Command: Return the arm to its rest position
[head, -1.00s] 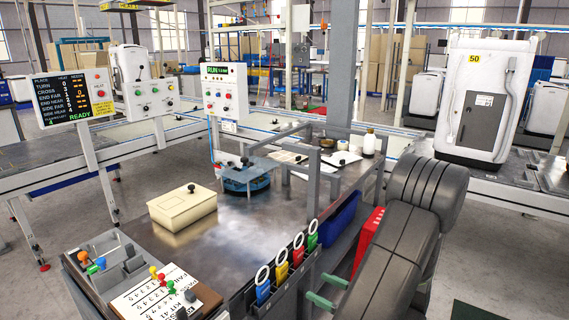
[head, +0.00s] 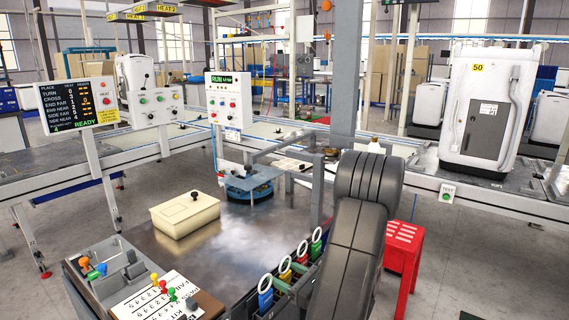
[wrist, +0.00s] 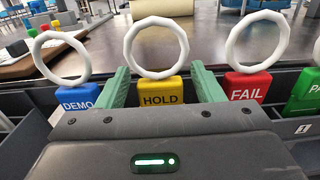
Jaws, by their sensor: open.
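My arm (head: 351,240) reaches from the bottom right of the head view towards a rack of ringed tags on the near edge of the table. My gripper (wrist: 163,76) has two green fingers, spread apart, one on each side of the yellow HOLD tag (wrist: 162,92) in the wrist view. The tag stands upright in the rack (wrist: 284,120), its white ring (wrist: 157,75) above it. I see a gap between fingers and tag, so it does not look gripped. The blue DEMO tag (wrist: 78,100) is left of it and the red FAIL tag (wrist: 246,92) right.
A green tag (wrist: 305,92) stands further right. A cream lidded box (head: 185,216) and a blue round device (head: 248,187) stand on the metal table. A board with coloured pegs (head: 160,297) is at the near left. A red stool-like stand (head: 402,248) is right of my arm.

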